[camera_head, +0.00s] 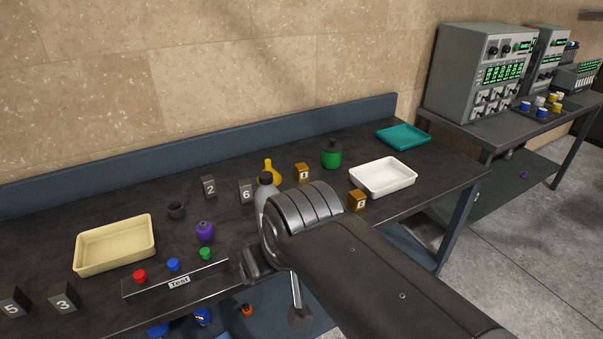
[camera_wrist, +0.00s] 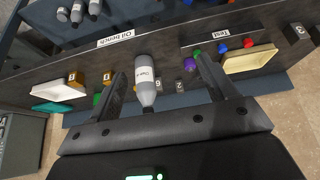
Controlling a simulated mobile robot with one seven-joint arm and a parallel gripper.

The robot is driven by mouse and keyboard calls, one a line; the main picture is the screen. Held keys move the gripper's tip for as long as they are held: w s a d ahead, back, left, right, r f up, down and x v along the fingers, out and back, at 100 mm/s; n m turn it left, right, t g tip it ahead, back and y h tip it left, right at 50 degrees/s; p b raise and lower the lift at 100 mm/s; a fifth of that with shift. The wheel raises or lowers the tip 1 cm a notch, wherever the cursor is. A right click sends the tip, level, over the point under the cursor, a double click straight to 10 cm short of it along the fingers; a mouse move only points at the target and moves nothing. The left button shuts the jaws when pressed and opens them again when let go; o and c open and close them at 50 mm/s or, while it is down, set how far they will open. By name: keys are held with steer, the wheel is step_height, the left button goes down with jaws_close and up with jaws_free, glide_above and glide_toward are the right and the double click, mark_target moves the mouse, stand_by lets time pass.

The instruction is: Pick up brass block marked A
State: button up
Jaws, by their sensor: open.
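Two small brass blocks with pale labels stand on the dark bench in the head view. One brass block (camera_head: 302,173) is behind the grey bottle, and the other brass block (camera_head: 357,201) is in front of the white tray, near my arm. I cannot read which one bears A. Both also show at the left in the wrist view, one brass block (camera_wrist: 75,78) beside the other brass block (camera_wrist: 107,77). My gripper (camera_wrist: 160,67) is open and empty, apart from both blocks. In the head view my arm hides most of it.
A grey bottle (camera_head: 265,192) shows between my fingers in the wrist view. A green container (camera_head: 332,157), white tray (camera_head: 384,189), teal tray (camera_head: 404,128) and yellow bottle (camera_head: 272,170) stand near the blocks. A cream tray (camera_head: 115,266) and purple flask (camera_head: 205,231) are left.

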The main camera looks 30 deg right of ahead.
steer(key=shift+c, duration=1.4)
steer(key=w+d+r, duration=0.2)
steer(key=w, duration=0.4)
steer(key=w+d+r, duration=0.2)
steer(key=w+r, duration=0.1)
steer(key=w, duration=0.4)
steer(key=m+g, duration=0.1)
glide_above(302, 167)
steer(key=s, duration=0.4)
step_height(302, 167, down, 16)
steer(key=x, duration=1)
steer(key=shift+w+d+f, duration=0.1)
steer(key=shift+w, duration=0.3)
